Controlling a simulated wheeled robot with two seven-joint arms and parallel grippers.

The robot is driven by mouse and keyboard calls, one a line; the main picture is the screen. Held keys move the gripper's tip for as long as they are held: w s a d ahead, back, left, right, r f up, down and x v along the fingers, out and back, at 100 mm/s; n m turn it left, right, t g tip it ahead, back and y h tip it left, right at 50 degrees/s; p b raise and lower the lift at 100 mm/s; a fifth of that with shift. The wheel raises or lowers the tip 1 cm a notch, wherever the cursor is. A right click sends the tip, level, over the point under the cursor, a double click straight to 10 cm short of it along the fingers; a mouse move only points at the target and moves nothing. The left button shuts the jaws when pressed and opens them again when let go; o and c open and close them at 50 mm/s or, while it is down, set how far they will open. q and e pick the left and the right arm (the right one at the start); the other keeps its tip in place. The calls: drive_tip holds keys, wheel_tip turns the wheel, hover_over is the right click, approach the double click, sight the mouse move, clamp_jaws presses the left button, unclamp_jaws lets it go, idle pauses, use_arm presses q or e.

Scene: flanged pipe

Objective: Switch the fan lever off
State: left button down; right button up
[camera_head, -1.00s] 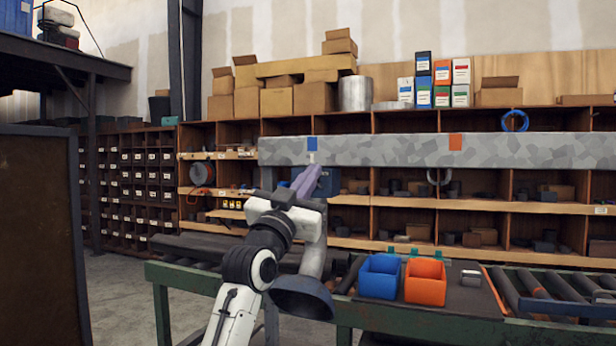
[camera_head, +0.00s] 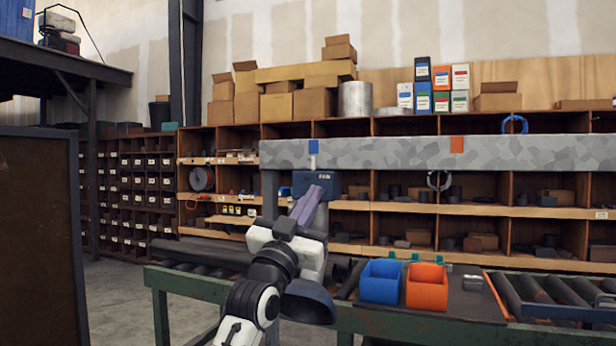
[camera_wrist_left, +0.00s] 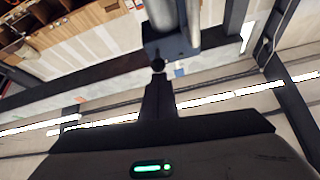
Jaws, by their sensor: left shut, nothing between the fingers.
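A dark blue box (camera_head: 329,181) with small pale lettering hangs below the grey beam, at the top of a grey post. A small white piece (camera_head: 313,162) stands up above it, under a blue square; I cannot tell whether it is the lever. My left gripper (camera_head: 316,191) has purple fingers, which overlap the front of the box in the head view. In the left wrist view its dark fingers (camera_wrist_left: 157,82) are shut and empty. They point at a dark round knob (camera_wrist_left: 158,65) in front of the box (camera_wrist_left: 171,47). Contact cannot be told. My right gripper is not in view.
A long grey beam (camera_head: 390,153) runs across above the box, with an orange square on it. A blue bin (camera_head: 380,281) and an orange bin (camera_head: 427,287) stand on the bench at right. Wooden shelves (camera_head: 480,225) fill the back. A dark panel (camera_head: 38,235) stands at left.

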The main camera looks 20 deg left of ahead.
use_arm(q)
drive_tip(key=s+r+p, duration=0.3)
drive_tip(key=p, duration=0.1)
drive_tip(key=s+f+b, duration=0.3)
drive_tip(key=f+b, duration=0.1)
drive_tip(key=f, duration=0.6)
drive_tip(key=shift+s+a, duration=0.3)
